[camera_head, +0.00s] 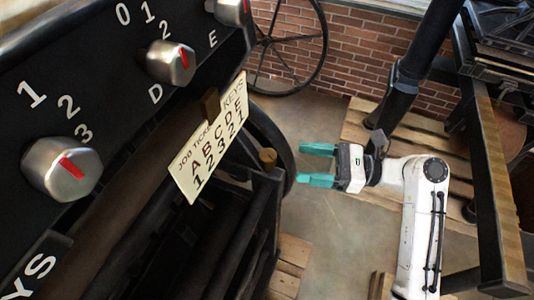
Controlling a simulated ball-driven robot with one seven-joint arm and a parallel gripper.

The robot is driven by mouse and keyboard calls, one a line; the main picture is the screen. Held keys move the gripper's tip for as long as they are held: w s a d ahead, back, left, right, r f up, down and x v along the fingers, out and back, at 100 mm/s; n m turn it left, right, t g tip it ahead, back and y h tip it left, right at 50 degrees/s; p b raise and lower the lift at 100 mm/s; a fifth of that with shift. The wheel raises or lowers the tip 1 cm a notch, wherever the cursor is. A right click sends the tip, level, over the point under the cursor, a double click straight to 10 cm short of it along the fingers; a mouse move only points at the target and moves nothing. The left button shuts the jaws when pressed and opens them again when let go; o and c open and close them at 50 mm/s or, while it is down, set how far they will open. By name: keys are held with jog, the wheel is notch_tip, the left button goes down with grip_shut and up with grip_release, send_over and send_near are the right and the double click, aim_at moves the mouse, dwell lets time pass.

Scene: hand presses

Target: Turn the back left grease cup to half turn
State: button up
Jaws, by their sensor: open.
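My gripper (302,165) has two teal fingers, spread apart with nothing between them. It points left, toward the dark press at the left, and is apart from it. No part is clearly labelled as a grease cup. A small brass-coloured cap (268,157) sits on the press frame just left of my fingertips. Another brass-coloured piece (210,104) stands behind the ticket's upper edge. I cannot tell whether either is the back left grease cup, or how it is turned.
A dark panel holds silver knobs with red pointers: a near one (63,168), one by D (171,63) and one by E (232,10). A job ticket (208,140) reads A B C D E over 1 2 3 2 1. Wooden pallets (368,123) and dark posts stand right.

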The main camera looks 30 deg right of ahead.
aim_at(268, 155)
jog(key=p+x, duration=0.1)
jog(key=x, duration=0.8)
jog(key=shift+w+a, duration=0.15)
jog(key=shift+c, duration=0.5)
jog(key=c, duration=0.8)
jog(key=p, duration=0.1)
jog(key=m+t+h+p, duration=0.1)
jog(key=p, duration=0.1)
jog(key=shift+r+t+h, duration=0.3)
jog(key=shift+c, duration=0.2)
jog(key=shift+m+t+h+p, duration=0.6)
jog(key=shift+m+h+p, duration=0.1)
jog(key=shift+p, duration=0.4)
jog(key=shift+f+m+t+h+p, duration=0.25)
jog(key=shift+m+t+h+p, duration=0.05)
jog(key=shift+h, duration=0.1)
jog(key=o, duration=0.9)
jog(key=shift+o, duration=0.2)
